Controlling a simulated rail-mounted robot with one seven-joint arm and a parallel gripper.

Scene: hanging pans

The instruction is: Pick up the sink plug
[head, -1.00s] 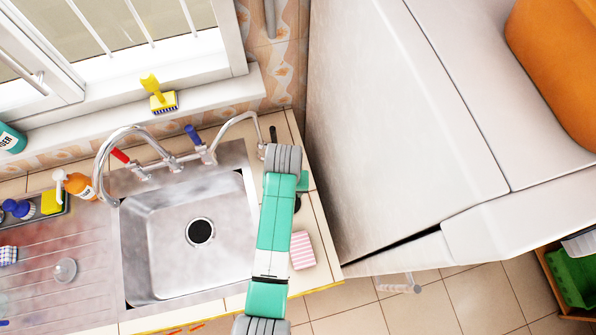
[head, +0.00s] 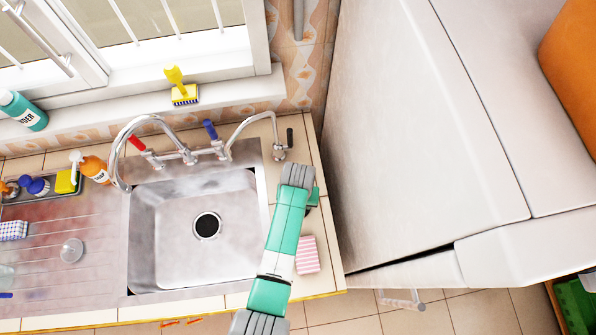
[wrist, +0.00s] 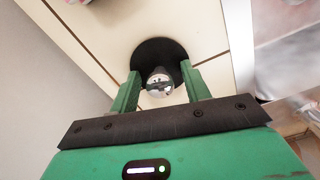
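The sink plug (wrist: 146,55), a round black disc with a shiny metal knob (wrist: 160,84), lies on the cream tiled counter in the wrist view. My gripper (wrist: 162,76) is open above it, one green finger on each side of the knob. The fingers look spread wider than the knob. Whether they touch the disc I cannot tell. In the head view my gripper (head: 313,197) shows only as a bit of green beside my arm, on the counter strip right of the sink (head: 172,262). My arm hides most of the plug there.
A pink striped sponge (head: 307,254) lies on the counter just in front of my gripper. A tap (head: 279,152) stands behind it. The tall white fridge (head: 420,150) is close on the right. The sink is empty, with a dark drain (head: 207,225).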

